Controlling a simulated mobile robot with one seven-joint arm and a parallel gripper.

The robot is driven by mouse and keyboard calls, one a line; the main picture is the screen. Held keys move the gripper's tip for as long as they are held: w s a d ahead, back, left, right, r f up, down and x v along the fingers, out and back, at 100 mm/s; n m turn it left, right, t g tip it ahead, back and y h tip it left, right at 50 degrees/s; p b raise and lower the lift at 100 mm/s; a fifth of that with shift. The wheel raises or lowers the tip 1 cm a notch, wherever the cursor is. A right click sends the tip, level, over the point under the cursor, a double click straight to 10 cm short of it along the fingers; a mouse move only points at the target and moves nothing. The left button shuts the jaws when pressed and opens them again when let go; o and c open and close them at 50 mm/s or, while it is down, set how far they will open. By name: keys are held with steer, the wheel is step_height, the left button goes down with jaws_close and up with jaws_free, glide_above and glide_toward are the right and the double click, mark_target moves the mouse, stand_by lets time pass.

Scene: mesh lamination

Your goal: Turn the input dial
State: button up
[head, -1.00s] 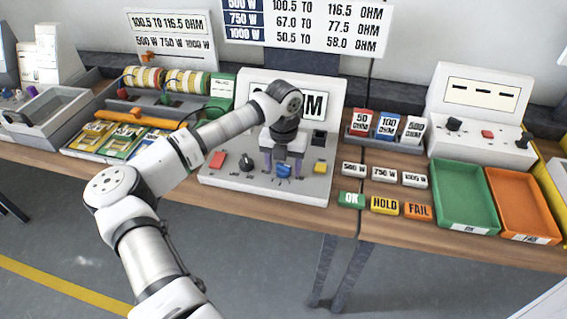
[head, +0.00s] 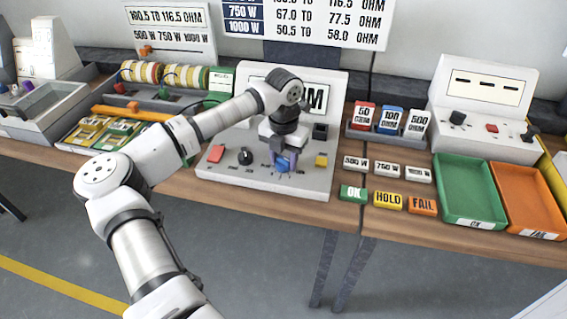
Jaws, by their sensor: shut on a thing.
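The ohm meter (head: 222,172) stands on the bench, with a sloped white front panel and a display partly hidden behind my arm. My gripper (head: 284,163) points down at the panel, right of the middle. It is shut on the blue input dial (head: 283,164), which shows only partly between the fingers. A black dial (head: 246,157) and a red button (head: 217,153) sit to the left on the same panel. A yellow button (head: 321,161) sits just right of my gripper.
Right of the meter are resistor blocks (head: 391,119), white watt tags (head: 385,168), OK, HOLD and FAIL blocks (head: 388,201), a green tray (head: 468,190) and an orange tray (head: 525,200). A second instrument (head: 478,132) stands behind the trays. Coils (head: 165,77) and an orange bar (head: 130,113) lie left.

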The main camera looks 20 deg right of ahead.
steer(key=m+b, duration=0.2)
steer(key=shift+f+m+b, duration=0.25)
steer(key=shift+m+b, duration=0.1)
steer(key=shift+m, duration=0.05)
steer(key=m+b, duration=0.2)
steer(key=m, duration=0.1)
steer(key=shift+r+m, duration=0.1)
steer(key=shift+m, duration=0.2)
steer(key=m+b, duration=0.3)
steer(key=m, duration=0.3)
steer(key=shift+r, duration=0.1)
steer(key=m, duration=0.4)
steer(key=shift+m+b, duration=0.35)
steer(key=shift+m, duration=0.05)
steer(key=shift+r+m, duration=0.1)
steer(key=shift+m, duration=1.8)
steer(key=o, duration=0.9)
